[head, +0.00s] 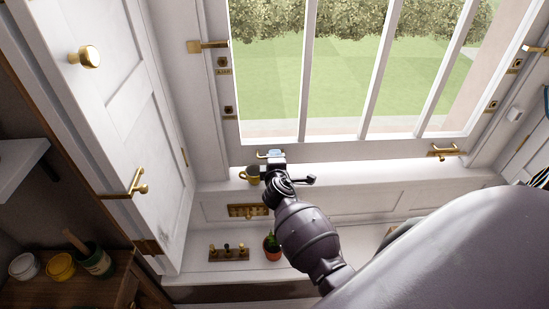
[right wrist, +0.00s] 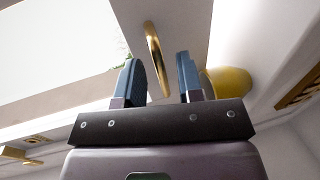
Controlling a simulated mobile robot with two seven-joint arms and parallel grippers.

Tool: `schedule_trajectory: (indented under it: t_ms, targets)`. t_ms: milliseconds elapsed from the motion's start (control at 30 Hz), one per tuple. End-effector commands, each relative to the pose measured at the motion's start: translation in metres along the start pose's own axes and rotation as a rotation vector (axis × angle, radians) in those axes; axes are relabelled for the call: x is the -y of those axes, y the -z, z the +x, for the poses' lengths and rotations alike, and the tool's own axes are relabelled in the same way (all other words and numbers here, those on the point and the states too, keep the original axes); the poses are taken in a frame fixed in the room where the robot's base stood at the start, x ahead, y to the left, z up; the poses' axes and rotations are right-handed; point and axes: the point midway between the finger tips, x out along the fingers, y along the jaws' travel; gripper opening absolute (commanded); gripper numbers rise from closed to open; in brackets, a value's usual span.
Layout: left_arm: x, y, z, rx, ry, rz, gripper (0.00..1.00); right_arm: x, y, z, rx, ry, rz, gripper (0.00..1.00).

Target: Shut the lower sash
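The lower sash (head: 345,149) is a white-framed window with a grey bottom rail. A bright strip shows between this rail and the white sill. Two brass lifts sit on the rail, a left one (head: 262,155) and a right one (head: 443,151). My right gripper (head: 275,153) is at the left lift. In the right wrist view the blue fingers of my right gripper (right wrist: 162,80) are apart, with the brass lift (right wrist: 154,55) just ahead of the gap between them. I cannot tell whether they touch it. My left gripper is not in view.
A yellow mug (head: 252,175) stands on the sill close beside my right gripper; it also shows in the right wrist view (right wrist: 230,84). A potted plant (head: 272,248) and a peg rack (head: 229,252) are below. A white cabinet door (head: 110,110) stands at the left.

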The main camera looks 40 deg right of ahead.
Motion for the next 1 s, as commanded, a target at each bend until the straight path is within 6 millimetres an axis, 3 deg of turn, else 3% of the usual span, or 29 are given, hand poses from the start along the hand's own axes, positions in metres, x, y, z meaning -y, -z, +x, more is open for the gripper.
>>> schedule_trajectory:
  t_ms: [200, 533, 767, 1000]
  targets:
    - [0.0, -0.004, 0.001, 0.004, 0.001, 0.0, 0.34, 0.0, 0.0, 0.017, -0.001, 0.0, 0.0, 0.34]
    - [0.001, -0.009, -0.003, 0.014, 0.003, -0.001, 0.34, 0.0, 0.0, 0.019, -0.001, 0.0, 0.0, 0.34]
    - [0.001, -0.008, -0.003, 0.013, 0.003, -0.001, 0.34, 0.0, 0.0, 0.018, 0.0, 0.0, 0.001, 0.0]
    - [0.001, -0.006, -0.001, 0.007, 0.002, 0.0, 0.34, 0.0, 0.0, 0.018, 0.0, 0.0, 0.001, 0.0]
